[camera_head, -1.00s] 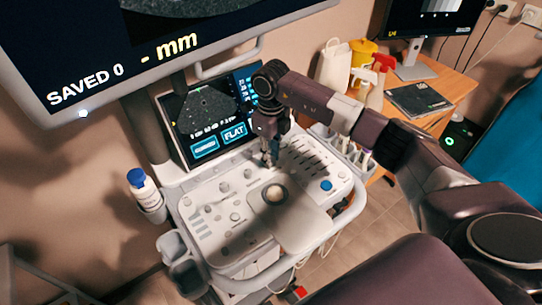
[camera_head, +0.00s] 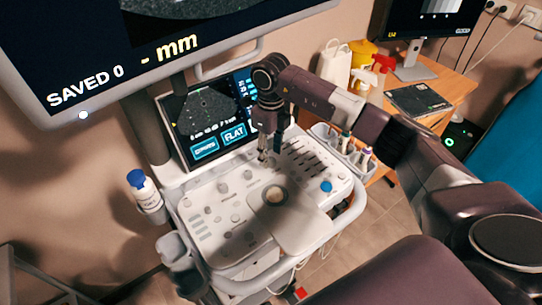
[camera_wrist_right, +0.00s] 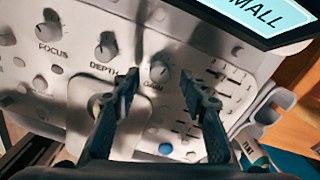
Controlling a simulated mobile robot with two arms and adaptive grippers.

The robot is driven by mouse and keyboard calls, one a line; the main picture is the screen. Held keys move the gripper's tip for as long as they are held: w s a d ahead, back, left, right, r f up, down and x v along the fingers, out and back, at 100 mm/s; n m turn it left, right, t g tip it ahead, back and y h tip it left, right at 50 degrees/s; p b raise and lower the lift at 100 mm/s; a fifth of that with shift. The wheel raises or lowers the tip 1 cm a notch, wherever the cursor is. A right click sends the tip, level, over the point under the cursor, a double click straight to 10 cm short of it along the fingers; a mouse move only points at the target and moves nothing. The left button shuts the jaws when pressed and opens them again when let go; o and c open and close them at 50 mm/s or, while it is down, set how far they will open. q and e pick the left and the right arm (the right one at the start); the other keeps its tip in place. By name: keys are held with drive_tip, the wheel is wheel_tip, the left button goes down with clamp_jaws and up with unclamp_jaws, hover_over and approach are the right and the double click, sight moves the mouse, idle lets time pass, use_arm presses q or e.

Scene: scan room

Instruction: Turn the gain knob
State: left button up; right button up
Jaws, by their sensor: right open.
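The gain knob (camera_wrist_right: 159,71) is a small round grey knob with a light pointer mark on the light grey console panel. Its partly covered label "GAIN" is below it in the right wrist view. My right gripper (camera_wrist_right: 160,80) is open, with one finger on each side of the knob in the picture; I cannot tell whether either finger touches it. In the head view my right gripper (camera_head: 268,157) points down at the console (camera_head: 205,245) below the small screen, and hides the knob. My left gripper is not in view.
The depth knob (camera_wrist_right: 105,46) and focus knob (camera_wrist_right: 48,27) stand left of the gain knob. Sliders (camera_wrist_right: 232,88) lie to the right. The touch screen (camera_head: 207,120) rises close behind my right gripper. A trackball (camera_head: 274,195) and blue button (camera_head: 326,186) are nearby.

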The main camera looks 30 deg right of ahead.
sight(271, 160)
wheel_tip(271, 160, up, 10)
drive_tip(key=shift+r, duration=0.15)
idle(0.6)
